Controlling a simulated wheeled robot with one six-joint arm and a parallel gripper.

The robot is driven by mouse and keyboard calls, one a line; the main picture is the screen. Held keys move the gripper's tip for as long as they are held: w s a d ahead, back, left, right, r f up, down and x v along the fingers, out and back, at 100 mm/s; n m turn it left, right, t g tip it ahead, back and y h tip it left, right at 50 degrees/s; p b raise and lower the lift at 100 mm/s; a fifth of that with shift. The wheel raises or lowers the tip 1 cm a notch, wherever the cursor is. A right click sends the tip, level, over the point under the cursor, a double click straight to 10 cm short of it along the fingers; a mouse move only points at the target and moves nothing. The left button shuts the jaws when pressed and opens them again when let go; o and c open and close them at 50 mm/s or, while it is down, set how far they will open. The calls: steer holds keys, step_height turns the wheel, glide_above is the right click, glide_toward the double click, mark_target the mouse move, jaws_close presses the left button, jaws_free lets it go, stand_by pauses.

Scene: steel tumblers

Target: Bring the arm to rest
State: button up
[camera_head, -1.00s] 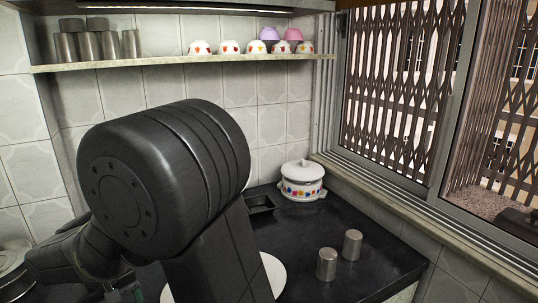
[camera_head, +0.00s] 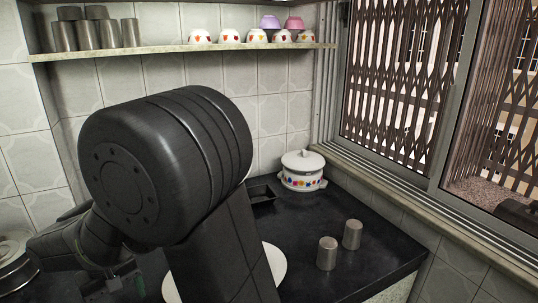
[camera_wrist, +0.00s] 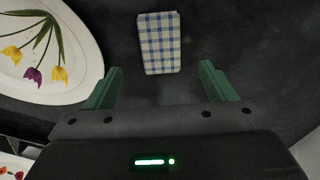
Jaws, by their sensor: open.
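My arm fills the left and middle of the head view, with its large dark joint in front of the counter. My gripper (camera_wrist: 160,70) is open in the wrist view, its two green fingers apart with nothing held between them. Beyond the fingertips a blue and white checked cloth or packet (camera_wrist: 160,42) lies on the dark surface. Two steel tumblers stand upright on the counter at the right, a front one (camera_head: 327,254) and a back one (camera_head: 352,235), apart from my arm.
A white plate (camera_head: 276,262) is partly hidden by my arm; a tulip-patterned plate (camera_wrist: 85,55) shows in the wrist view. A lidded pot (camera_head: 302,172) and a black tray (camera_head: 262,196) stand at the back. Several tumblers and bowls stand on the shelf (camera_head: 160,51).

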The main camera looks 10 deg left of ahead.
steer(key=w+d+f+m+p, duration=0.1)
steer(key=w+d+m+p, duration=0.1)
steer(key=w+d, duration=0.4)
steer(key=w+d+f+m+p, duration=0.1)
steer(key=w+d+m+p, duration=0.2)
steer(key=w, duration=1.1)
steer(key=d+p, duration=0.2)
steer(key=d, duration=0.2)
steer(key=shift+w+d+f+p, duration=0.2)
steer(key=shift+w+f+p, duration=0.1)
